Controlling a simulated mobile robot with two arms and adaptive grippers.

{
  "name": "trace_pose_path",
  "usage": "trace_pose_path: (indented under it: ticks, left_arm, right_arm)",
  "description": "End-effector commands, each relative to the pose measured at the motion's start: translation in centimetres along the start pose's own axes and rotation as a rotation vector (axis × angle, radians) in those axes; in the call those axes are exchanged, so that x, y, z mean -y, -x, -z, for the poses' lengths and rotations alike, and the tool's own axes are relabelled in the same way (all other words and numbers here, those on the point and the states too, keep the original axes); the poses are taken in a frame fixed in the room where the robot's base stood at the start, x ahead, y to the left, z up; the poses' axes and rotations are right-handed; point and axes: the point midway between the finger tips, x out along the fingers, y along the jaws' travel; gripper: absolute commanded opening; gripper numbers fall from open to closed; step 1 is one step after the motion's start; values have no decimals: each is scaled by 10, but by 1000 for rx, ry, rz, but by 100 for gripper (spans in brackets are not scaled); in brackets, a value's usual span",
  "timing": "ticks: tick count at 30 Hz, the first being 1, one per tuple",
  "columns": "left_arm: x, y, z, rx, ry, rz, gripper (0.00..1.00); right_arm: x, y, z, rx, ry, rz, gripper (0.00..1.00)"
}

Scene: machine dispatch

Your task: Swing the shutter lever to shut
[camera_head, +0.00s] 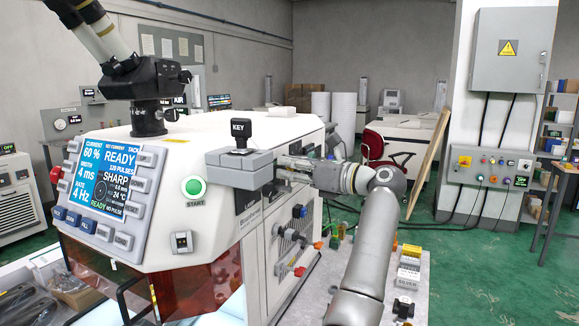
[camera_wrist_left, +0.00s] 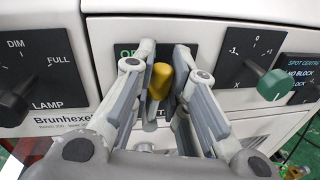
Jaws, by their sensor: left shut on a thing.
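The shutter lever shows in the left wrist view as a yellow knob (camera_wrist_left: 160,82) in front of a dark plate (camera_wrist_left: 125,50) on the machine's white face. Only part of the plate's lettering, starting "OP", can be read. My left gripper (camera_wrist_left: 164,62) has its grey fingers on either side of the knob and is shut on it. In the head view my left gripper (camera_head: 288,163) reaches the side of the white machine (camera_head: 200,150), just right of the grey box with the KEY switch. The lever is hidden there. My right gripper is in neither view.
In the wrist view a black LAMP knob (camera_wrist_left: 18,98) sits left of the lever and a green knob (camera_wrist_left: 272,85) sits right. In the head view, more knobs (camera_head: 295,235) line the machine's side below my gripper. A grey bench (camera_head: 340,265) with small parts stands beside it.

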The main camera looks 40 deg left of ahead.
Motion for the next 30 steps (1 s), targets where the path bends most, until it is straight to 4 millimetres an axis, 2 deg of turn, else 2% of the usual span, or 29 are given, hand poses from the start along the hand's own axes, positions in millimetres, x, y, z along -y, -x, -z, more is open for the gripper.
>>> trace_pose_path:
  ticks: [14, 30]
  left_arm:
    - [22, -3, 0, -68, -428, 3, 0]
    - [42, -6, 16, -144, -925, 2, 0]
  right_arm:
    - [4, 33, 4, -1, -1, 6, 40]
    - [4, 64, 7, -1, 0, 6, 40]
